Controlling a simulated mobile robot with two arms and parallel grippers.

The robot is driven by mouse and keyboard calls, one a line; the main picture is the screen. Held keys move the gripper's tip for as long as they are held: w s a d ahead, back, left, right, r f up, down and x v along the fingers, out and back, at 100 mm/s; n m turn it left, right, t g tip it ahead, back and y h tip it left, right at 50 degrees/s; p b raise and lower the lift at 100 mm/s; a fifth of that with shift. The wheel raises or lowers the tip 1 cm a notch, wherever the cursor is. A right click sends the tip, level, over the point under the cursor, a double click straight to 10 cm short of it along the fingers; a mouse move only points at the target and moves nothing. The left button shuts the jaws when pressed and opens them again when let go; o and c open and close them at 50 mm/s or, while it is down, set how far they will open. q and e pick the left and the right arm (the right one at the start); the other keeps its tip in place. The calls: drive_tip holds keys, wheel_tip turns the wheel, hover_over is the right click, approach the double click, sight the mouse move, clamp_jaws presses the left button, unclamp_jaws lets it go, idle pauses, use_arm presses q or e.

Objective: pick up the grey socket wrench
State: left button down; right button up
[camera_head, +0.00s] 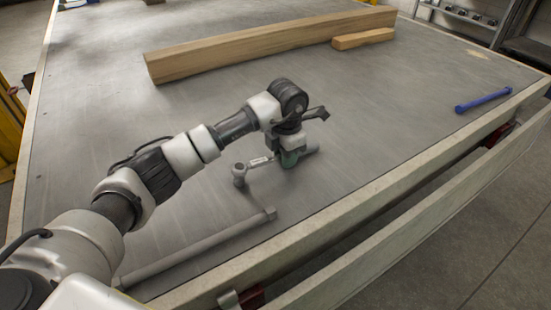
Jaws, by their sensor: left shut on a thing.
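The grey socket wrench (240,173) is in the head view, near the middle of the grey table. Its round head shows to the left of my left gripper (289,159), and its handle end shows to the right. My left gripper points down and is shut on the wrench around the middle of its handle. The gripper hides that middle part. I cannot tell whether the wrench touches the table or is slightly raised. My right gripper is not in view.
A long grey bar (200,245) lies near the table's front edge. A blue tool (483,100) lies at the right. A long wooden beam (265,42) and a short wooden block (363,39) lie at the back. The grey tabletop (400,100) between them is clear.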

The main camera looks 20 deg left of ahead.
use_arm(q)
drive_tip(key=shift+r, duration=0.15)
drive_tip(key=shift+r, duration=0.25)
drive_tip(key=r, duration=0.2)
drive_tip(key=r+p, duration=0.1)
drive_tip(key=r, duration=0.1)
drive_tip(key=shift+d, duration=0.25)
drive_tip(key=s+d+r, duration=0.1)
drive_tip(key=d+r, duration=0.5)
drive_tip(key=d, duration=0.5)
drive_tip(key=shift+s+r+p, duration=0.15)
drive_tip(key=shift+s+p, duration=0.1)
drive_tip(key=shift+p, duration=0.1)
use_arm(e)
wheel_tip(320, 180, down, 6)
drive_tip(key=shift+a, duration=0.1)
use_arm(q)
drive_tip(key=c, duration=1.4)
unclamp_jaws()
drive_tip(key=shift+c, duration=0.2)
clamp_jaws()
